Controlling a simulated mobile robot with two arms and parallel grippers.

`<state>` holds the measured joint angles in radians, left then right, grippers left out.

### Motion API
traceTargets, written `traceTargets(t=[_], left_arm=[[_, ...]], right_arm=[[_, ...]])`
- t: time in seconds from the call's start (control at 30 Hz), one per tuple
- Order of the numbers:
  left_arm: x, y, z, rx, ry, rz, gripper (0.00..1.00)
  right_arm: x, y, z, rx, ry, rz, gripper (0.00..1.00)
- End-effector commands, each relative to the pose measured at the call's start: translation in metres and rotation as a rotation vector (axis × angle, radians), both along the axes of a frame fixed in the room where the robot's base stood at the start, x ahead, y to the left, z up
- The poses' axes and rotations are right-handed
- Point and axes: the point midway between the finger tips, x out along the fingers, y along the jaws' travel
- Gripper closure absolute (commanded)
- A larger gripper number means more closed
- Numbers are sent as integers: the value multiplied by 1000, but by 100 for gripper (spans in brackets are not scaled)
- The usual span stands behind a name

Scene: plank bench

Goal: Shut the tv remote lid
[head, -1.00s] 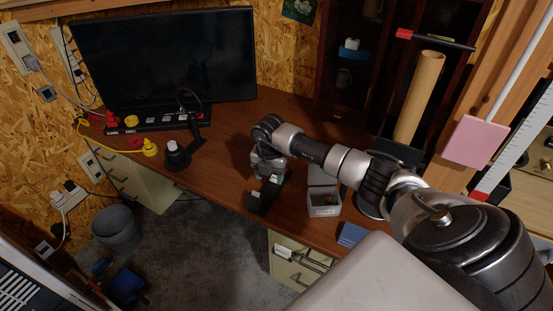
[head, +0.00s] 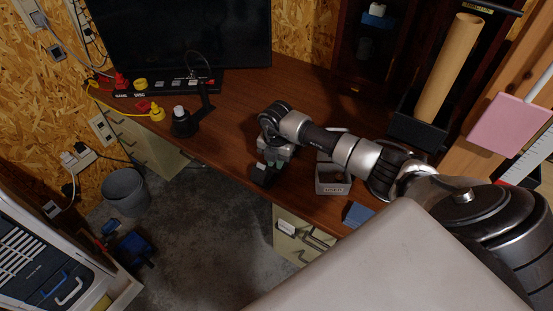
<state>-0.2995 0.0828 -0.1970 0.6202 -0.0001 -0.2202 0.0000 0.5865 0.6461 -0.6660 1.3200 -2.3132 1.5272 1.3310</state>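A small dark object, which looks like the tv remote (head: 261,178), is at the front edge of the brown desk, just below my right gripper (head: 270,164). A small pale patch shows on it. My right arm reaches in from the right, and its wrist and fingers point down at the remote and cover part of it. The fingers are too small and dark to show whether they are open or shut, or whether they touch the remote. The lid cannot be made out clearly. My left gripper is not in view.
A grey labelled box (head: 333,187) stands right of the gripper, partly behind my arm. A blue item (head: 357,215) lies at the desk edge. A black lamp-like stand (head: 184,124) and power strip (head: 160,87) are to the left. The desk (head: 235,130) between is clear.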

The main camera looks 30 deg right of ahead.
Motion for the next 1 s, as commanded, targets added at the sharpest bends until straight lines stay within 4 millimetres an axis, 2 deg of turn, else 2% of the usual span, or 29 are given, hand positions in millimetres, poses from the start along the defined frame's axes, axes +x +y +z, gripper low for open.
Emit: traceTargets(t=[0.03,0.1,0.27,0.63,1.0], left_arm=[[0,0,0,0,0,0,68],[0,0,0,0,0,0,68],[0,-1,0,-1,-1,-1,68],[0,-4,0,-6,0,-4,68],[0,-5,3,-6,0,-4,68]], right_arm=[[0,0,0,0,0,0,92],[0,0,0,0,0,0,100],[0,0,0,0,0,0,100],[0,0,0,0,0,0,46],[0,0,3,0,0,0,45]])
